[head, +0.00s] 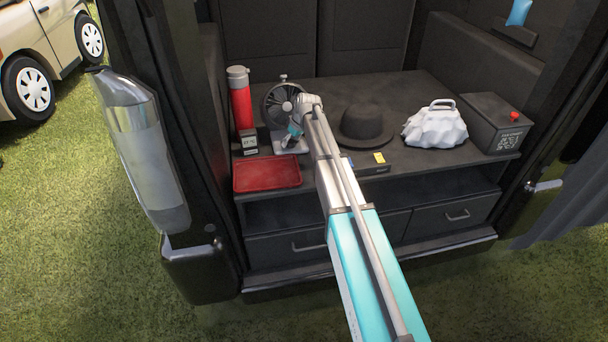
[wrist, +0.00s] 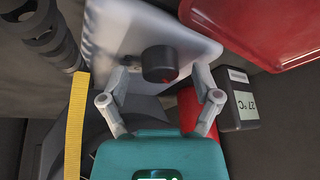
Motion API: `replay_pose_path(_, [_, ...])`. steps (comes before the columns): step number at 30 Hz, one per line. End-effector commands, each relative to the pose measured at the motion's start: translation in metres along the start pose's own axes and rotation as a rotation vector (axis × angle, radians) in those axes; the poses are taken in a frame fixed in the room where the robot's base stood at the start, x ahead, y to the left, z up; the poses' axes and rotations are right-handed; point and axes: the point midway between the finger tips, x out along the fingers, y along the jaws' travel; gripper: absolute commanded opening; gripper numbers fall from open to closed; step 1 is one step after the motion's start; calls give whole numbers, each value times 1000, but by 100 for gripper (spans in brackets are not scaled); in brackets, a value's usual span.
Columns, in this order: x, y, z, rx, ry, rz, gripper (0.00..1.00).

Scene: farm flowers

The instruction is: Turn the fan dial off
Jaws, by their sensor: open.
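The fan (head: 283,102) stands on the shelf at the back left, with a dark round cage and a pale base. In the wrist view its white base plate (wrist: 125,30) fills the upper middle. A black round dial (wrist: 160,64) with a small red mark sticks out from that base. My gripper (wrist: 160,80) is open, with one finger on either side of the dial and visible space between each finger and the dial. In the head view my gripper (head: 294,129) is small, in front of the fan base; the dial cannot be made out there.
A red flask (head: 240,100) and a small temperature display (head: 249,142) stand left of the fan. A red tray (head: 267,174) lies in front. A black hat (head: 366,124), a white bag (head: 435,128) and a dark box (head: 497,124) stand to the right.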

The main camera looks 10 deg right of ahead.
Motion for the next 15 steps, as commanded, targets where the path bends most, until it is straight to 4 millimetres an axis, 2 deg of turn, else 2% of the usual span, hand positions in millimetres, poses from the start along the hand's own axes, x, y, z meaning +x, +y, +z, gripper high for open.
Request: replay_pose_path(15, [0,-2,0,209,13,86,81])
